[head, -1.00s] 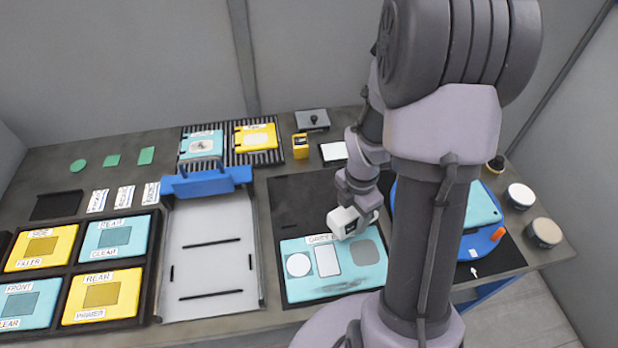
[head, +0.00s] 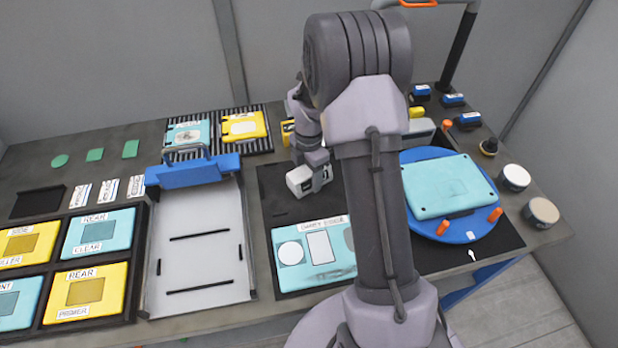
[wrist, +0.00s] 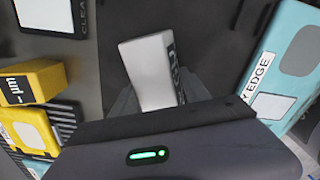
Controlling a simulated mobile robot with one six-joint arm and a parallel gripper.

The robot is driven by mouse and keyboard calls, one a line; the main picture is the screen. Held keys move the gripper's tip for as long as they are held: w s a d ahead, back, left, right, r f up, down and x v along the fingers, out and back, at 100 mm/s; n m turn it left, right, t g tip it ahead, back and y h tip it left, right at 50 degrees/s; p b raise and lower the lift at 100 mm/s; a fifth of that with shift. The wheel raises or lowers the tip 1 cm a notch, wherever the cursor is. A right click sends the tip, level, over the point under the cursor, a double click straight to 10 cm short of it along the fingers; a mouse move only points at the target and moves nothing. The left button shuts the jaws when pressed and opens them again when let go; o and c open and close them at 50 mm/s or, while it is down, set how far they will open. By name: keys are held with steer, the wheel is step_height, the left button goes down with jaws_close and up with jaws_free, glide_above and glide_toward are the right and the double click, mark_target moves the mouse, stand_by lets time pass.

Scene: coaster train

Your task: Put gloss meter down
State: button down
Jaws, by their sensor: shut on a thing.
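The gloss meter, a small white box with a dark marking on one side (head: 300,181), is held in my gripper (head: 312,176) above the dark mat (head: 275,212). In the wrist view the white box (wrist: 148,68) sits between the two dark fingers (wrist: 155,95), tilted in the picture. My gripper is shut on it. The box is behind the turquoise panel (head: 300,272) with a white circle and white rectangle, whose right part my arm hides. I cannot tell how far its underside is from the mat.
A yellow gauge (wrist: 30,82) stands behind my gripper, partly hidden in the head view. A white tray (head: 200,265) with a blue handle clamp (head: 195,172) lies left. A blue turntable (head: 470,229) carrying a turquoise panel (head: 447,186) is right. Bare mat surrounds the gripper.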

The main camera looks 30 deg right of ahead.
steer(key=shift+r, duration=0.15)
steer(key=shift+f, duration=0.2)
steer(key=c, duration=0.5)
jaws_free()
steer(key=shift+r, duration=0.1)
